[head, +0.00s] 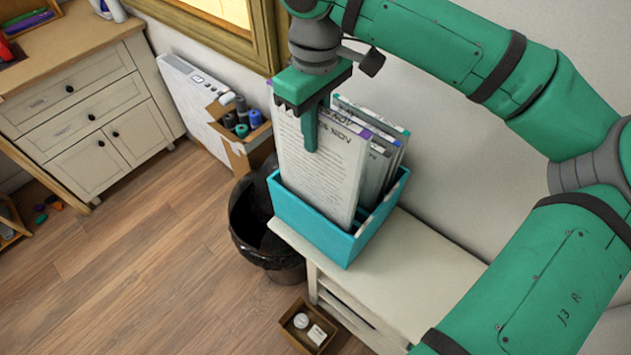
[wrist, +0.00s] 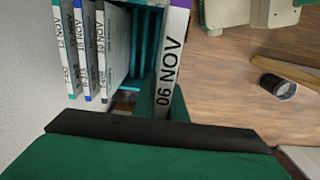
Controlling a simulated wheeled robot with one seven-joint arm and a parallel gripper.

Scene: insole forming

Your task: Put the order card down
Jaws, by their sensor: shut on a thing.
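The order card (head: 318,165) is a tall white sheet with printed lines, standing nearly upright at the front of the teal box (head: 310,222). Its lower end is hidden behind the box's front wall. In the wrist view its edge (wrist: 172,60) shows a purple corner and reads "06 NOV". My gripper (head: 310,130) is shut on the card's upper part, with one green finger over its face. Several similar cards (head: 385,150) stand behind it in the box; in the wrist view they are at the left (wrist: 85,45), apart from the held card, with teal dividers (wrist: 145,45) between.
The box stands on a white cabinet (head: 425,265) against the wall. A black bin (head: 250,225) and a carton of rolls (head: 240,140) are to the left. A small wooden tray (head: 307,328) lies on the floor. The cabinet top right of the box is clear.

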